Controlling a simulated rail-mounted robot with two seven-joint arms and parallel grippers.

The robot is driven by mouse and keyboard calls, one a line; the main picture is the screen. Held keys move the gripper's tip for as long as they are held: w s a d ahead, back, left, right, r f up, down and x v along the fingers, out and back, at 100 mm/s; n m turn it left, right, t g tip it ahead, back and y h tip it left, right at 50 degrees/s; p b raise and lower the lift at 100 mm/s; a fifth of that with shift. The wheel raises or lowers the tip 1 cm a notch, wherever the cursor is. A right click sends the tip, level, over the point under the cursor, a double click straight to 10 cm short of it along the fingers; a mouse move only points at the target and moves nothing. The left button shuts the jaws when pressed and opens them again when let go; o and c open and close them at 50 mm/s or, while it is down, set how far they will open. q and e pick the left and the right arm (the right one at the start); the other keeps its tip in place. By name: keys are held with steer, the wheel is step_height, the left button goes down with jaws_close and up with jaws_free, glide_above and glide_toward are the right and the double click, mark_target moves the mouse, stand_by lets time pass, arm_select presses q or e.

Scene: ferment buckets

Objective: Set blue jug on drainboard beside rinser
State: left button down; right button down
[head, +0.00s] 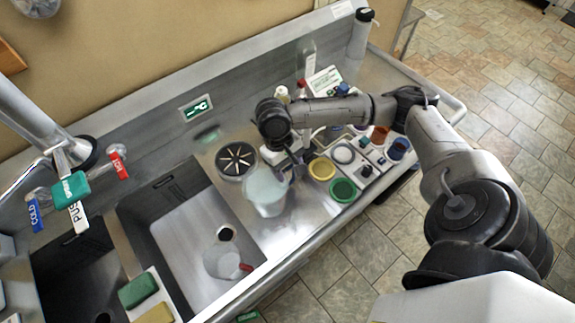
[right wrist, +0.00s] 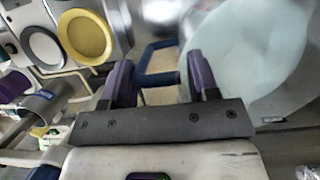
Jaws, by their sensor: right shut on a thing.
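The blue jug (head: 266,192) is a pale, see-through vessel with a dark blue handle. It stands upright over the steel drainboard (head: 310,213), just right of and in front of the round black rinser (head: 237,160). I cannot tell whether its base touches the steel. My right gripper (head: 298,168) is at the jug's right side, shut on its handle. In the right wrist view the jug body (right wrist: 245,50) is right of my right gripper (right wrist: 160,72), with the blue handle (right wrist: 158,60) between the fingers. My left gripper is out of view.
A sink basin (head: 185,220) lies left of the jug, holding a clear jug with a red handle (head: 222,262). Yellow (head: 321,168) and green (head: 343,190) round lids and a crowded tray (head: 366,170) stand right. Sponges (head: 138,290) lie by the basin. A tap rises at left.

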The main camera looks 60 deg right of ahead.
steer(key=shift+c, duration=1.9)
jaws_free()
steer(key=shift+w+r, duration=0.1)
steer(key=shift+r, duration=0.1)
steer(key=b+v, duration=0.1)
steer(key=v, duration=1)
steer(key=shift+r, duration=0.35)
steer(key=shift+w, duration=0.15)
